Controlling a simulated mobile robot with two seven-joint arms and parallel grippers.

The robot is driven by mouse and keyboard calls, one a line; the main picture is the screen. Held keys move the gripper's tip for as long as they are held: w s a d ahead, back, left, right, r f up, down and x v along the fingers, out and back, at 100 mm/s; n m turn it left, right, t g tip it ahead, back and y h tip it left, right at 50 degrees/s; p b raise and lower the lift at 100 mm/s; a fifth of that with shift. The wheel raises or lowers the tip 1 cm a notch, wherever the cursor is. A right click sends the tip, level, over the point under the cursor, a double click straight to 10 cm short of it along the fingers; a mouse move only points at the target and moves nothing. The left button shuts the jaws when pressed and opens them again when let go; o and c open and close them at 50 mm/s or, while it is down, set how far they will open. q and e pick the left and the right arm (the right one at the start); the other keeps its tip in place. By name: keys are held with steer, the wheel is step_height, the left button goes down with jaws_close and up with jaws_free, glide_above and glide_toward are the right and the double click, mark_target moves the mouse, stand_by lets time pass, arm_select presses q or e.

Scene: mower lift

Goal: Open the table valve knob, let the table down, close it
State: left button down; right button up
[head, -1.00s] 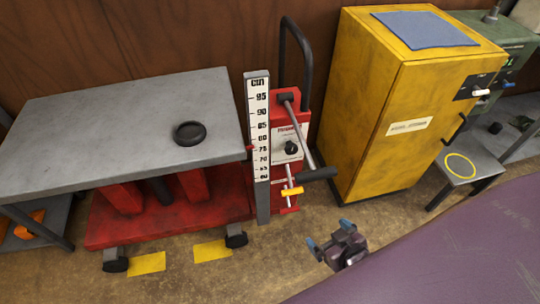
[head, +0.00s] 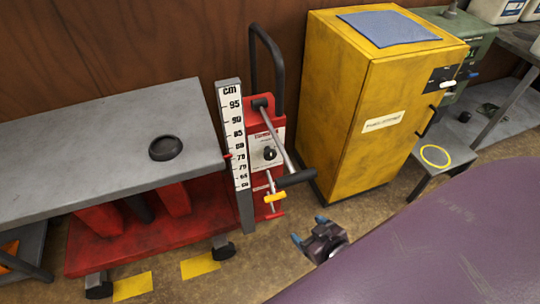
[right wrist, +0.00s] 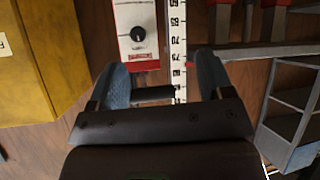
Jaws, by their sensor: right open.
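The lift table (head: 75,150) has a grey top over a red base. A red pump unit with a white panel stands at its right end. The black round valve knob (head: 269,153) sits on that panel; it also shows in the right wrist view (right wrist: 138,34), beyond the fingers. A white height scale (head: 234,130) stands left of the panel, with a small red pointer near 75. My right gripper (head: 309,230) is open and empty, in front and to the right of the pump, apart from the knob. Its blue fingers also show in the right wrist view (right wrist: 163,80). My left gripper is not in view.
A lever with a black grip (head: 296,178) and a yellow handle (head: 275,197) stick out below the knob. A yellow cabinet (head: 372,120) stands right of the pump. A purple surface (head: 430,240) fills the lower right. A black dish (head: 165,148) lies on the table top.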

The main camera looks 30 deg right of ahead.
steer(key=w+a+f+t+y+b, duration=0.1)
steer(key=w+a+f+b, duration=0.15)
steer(key=w, duration=0.65)
steer(key=m+t+h+b, duration=0.4)
steer(key=t, duration=0.1)
glide_toward(271, 156)
steer(key=shift+n+h, duration=0.3)
steer(key=w, duration=0.3)
steer(key=w+d+b, duration=0.1)
steer(key=w, duration=0.2)
steer(key=w+b, duration=0.1)
steer(key=w, duration=0.3)
steer(key=shift+d+f, duration=0.15)
steer(key=shift+d, duration=0.2)
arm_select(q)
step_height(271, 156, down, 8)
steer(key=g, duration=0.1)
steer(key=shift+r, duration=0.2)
arm_select(e)
steer(key=shift+w+d, duration=0.1)
steer(key=shift+w, duration=0.4)
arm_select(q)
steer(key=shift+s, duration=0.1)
arm_select(e)
steer(key=shift+c, duration=0.4)
